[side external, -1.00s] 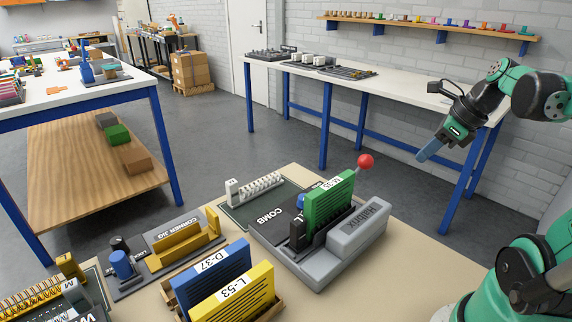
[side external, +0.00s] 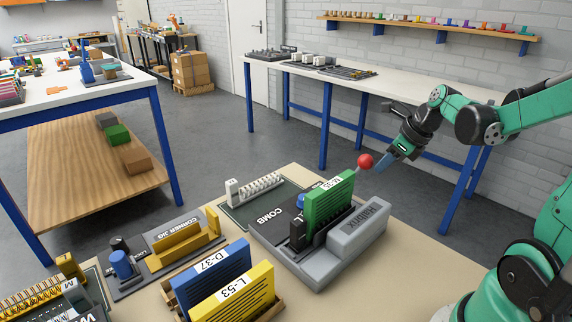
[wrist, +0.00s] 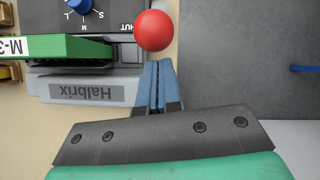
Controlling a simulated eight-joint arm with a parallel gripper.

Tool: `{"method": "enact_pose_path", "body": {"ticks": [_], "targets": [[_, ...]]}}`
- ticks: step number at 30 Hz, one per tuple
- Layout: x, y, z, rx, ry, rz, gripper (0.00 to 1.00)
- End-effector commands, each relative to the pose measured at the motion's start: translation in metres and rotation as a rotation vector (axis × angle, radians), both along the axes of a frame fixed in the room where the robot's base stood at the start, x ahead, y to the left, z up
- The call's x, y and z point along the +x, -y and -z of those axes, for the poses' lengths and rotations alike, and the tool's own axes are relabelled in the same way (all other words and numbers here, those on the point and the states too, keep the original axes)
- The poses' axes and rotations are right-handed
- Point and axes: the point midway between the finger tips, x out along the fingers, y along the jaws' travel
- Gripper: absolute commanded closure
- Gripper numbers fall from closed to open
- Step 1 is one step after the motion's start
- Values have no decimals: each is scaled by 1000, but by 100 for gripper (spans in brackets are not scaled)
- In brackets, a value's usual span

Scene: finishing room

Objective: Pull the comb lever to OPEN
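The comb lever's red ball knob (side external: 365,160) stands at the back right of the grey Halbrix comb machine (side external: 358,235). In the wrist view the red knob (wrist: 154,30) lies just beyond my fingertips, beside a panel label ending in "HUT". My gripper (side external: 381,167) is just right of the knob in the side view. Its blue fingers (wrist: 158,66) lie together with only a thin line between them and hold nothing. Whether they touch the knob I cannot tell. The lever's rod is mostly hidden. A green book (side external: 330,205) stands upright in the machine.
A blue dial (wrist: 79,5) sits on the machine's dark panel. Blue and yellow books (side external: 212,275) stand in a holder at the front, left of the machine. Right of the machine the tabletop is clear.

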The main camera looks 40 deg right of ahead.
Motion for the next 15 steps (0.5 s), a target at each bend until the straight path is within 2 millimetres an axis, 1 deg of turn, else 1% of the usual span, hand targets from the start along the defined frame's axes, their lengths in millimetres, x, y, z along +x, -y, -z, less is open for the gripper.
{"method": "enact_pose_path", "body": {"ticks": [8, 15], "targets": [[1, 0, -1, 1, -9, -1, 100], [6, 0, -5, 0, -54, -2, 100]]}}
